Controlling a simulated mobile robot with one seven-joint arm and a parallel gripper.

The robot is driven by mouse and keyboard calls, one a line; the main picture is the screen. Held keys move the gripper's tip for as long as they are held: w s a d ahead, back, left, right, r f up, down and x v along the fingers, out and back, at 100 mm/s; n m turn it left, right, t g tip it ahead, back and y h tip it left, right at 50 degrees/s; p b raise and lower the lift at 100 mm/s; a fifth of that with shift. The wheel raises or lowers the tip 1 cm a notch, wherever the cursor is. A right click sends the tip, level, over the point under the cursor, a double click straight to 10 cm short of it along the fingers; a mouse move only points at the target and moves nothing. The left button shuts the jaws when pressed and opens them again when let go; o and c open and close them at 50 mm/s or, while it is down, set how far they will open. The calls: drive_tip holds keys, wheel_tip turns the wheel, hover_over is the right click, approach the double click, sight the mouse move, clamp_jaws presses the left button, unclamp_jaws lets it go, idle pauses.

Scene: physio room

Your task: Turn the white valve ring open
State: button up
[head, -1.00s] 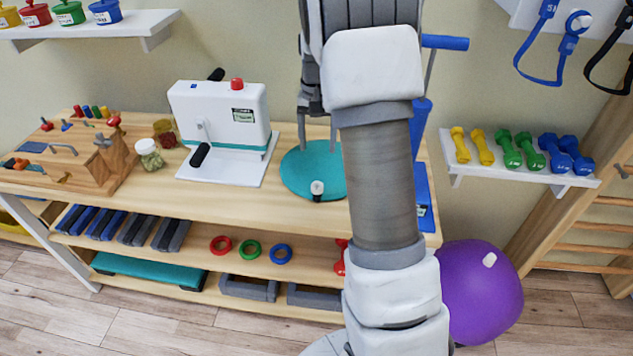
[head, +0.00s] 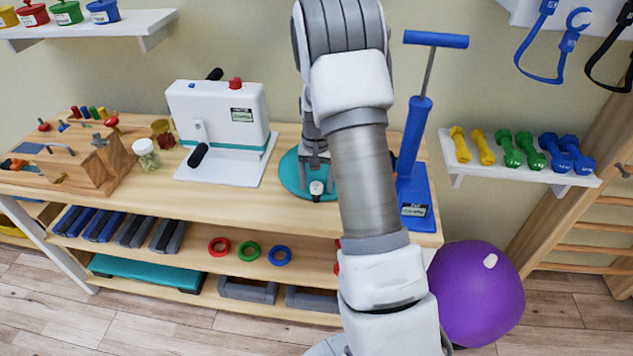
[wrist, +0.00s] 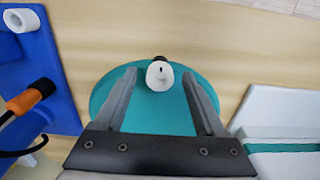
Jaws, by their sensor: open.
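The white valve ring (head: 316,187) sits on a short dark stem at the front edge of a round teal cushion (head: 293,180) on the bench. My gripper (head: 315,176) is open and low over the cushion, pointing at the valve. In the wrist view, the ring (wrist: 159,75) shows a small dark slot and lies between my two spread fingertips, with a gap on both sides. The teal cushion (wrist: 100,97) spreads beneath the fingers. Whether the fingertips are level with the ring in height is hard to tell. My arm hides part of the cushion's right side.
A white press with a red knob (head: 222,130) stands left of the cushion. A blue hand pump (head: 412,150) stands to the right. In the wrist view, an orange-tipped hose end (wrist: 30,97) is at the left. Bare wood lies in front of the cushion.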

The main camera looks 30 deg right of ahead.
drive_tip(key=shift+c, duration=0.3)
clamp_jaws()
drive_tip(key=shift+n, duration=0.4)
drive_tip(key=n, duration=0.3)
drive_tip(key=shift+n+b, duration=0.35)
drive_tip(key=shift+n, duration=2.35)
drive_tip(key=shift+o, duration=0.3)
unclamp_jaws()
